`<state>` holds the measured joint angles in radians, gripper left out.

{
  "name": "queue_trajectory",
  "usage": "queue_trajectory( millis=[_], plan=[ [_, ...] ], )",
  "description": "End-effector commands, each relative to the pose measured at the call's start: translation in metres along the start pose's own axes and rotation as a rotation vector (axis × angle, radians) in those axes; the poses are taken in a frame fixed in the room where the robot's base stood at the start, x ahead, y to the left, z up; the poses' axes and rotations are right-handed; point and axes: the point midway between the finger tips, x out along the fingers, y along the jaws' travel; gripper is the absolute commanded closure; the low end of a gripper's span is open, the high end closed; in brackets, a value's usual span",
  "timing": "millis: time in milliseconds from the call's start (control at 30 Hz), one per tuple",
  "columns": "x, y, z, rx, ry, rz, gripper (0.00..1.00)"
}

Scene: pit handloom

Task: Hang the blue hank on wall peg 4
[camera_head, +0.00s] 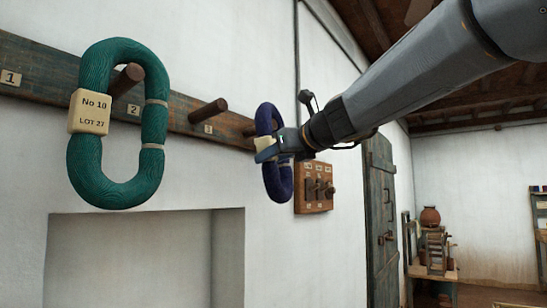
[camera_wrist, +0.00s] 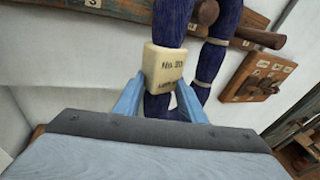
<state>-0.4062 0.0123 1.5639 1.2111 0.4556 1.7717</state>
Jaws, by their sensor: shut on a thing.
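The blue hank (camera_head: 283,180) is an upright dark blue loop with pale bands and a cream tag (camera_wrist: 165,68) reading No 20. My gripper (camera_head: 270,150) is shut on its near strand at the tag. The hank is held up at the right end of the peg board (camera_head: 170,118). A peg there, right of peg 3 (camera_head: 208,111), is mostly hidden behind the hank; its number is hidden. In the wrist view this peg (camera_wrist: 205,13) shows between the hank's two strands (camera_wrist: 212,58). I cannot tell whether it passes through the loop.
A green hank (camera_head: 84,165) tagged No 10 hangs at peg 2 (camera_head: 127,78). Peg 3 is bare. A small wooden panel (camera_head: 314,200) with knobs is on the wall just right of the blue hank. A dark door (camera_head: 381,220) stands beyond it.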

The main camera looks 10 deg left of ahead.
Motion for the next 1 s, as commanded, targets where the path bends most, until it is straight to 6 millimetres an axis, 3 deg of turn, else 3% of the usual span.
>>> queue_trajectory(
  millis=[33, 67, 167, 733, 867, 1000],
  plan=[
    [0.006, 0.004, -0.017, 0.005, 0.026, 0.015, 0.98],
    [0.006, 0.004, -0.017, 0.004, 0.026, 0.014, 0.58],
    [0.005, 0.002, -0.015, 0.005, 0.023, 0.011, 0.41],
    [-0.002, -0.001, -0.004, 0.004, 0.014, 0.005, 0.41],
    [-0.014, -0.006, 0.005, 0.004, 0.013, 0.004, 0.41],
    [-0.037, -0.015, 0.000, 0.004, 0.013, 0.002, 0.41]
  ],
)
